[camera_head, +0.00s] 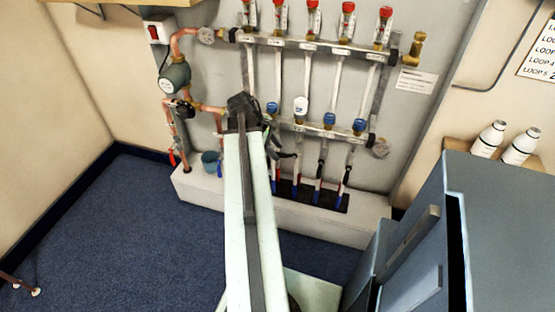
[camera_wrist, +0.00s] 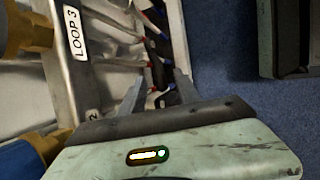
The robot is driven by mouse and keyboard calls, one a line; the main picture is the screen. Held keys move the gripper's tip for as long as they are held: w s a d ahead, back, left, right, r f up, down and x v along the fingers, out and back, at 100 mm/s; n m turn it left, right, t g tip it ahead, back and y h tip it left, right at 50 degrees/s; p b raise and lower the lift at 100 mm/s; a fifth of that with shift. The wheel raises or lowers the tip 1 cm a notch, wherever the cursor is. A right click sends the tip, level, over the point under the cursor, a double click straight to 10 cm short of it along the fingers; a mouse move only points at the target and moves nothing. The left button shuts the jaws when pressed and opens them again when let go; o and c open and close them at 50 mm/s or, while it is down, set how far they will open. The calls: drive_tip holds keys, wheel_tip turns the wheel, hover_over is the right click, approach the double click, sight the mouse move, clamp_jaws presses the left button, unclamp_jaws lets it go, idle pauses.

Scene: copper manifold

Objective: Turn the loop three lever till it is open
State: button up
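The copper manifold's lower rail (camera_head: 318,130) has several blue caps and one white cap (camera_head: 301,104). In the wrist view, its label reads LOOP 3 (camera_wrist: 72,31). Black levers sit on the pipes below; one lever (camera_head: 286,155) near the white cap's pipe points sideways, while others (camera_head: 321,170) run along their pipes. My gripper (camera_wrist: 158,76) is open, its two grey fingers spread apart. Black lever parts (camera_wrist: 157,68) show between and beyond the fingertips; I cannot tell whether they touch. In the head view my arm hides the manifold's lower left and most of the gripper.
A pump (camera_head: 175,78) and copper pipes stand at the left of the panel. A white plinth (camera_head: 330,222) runs below. A blue-grey cabinet (camera_head: 505,215) stands at right, with white bottles (camera_head: 490,138) on a shelf behind.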

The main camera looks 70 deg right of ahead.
drive_tip(key=shift+x, duration=0.9)
drive_tip(key=shift+r, duration=0.1)
clamp_jaws()
idle(0.6)
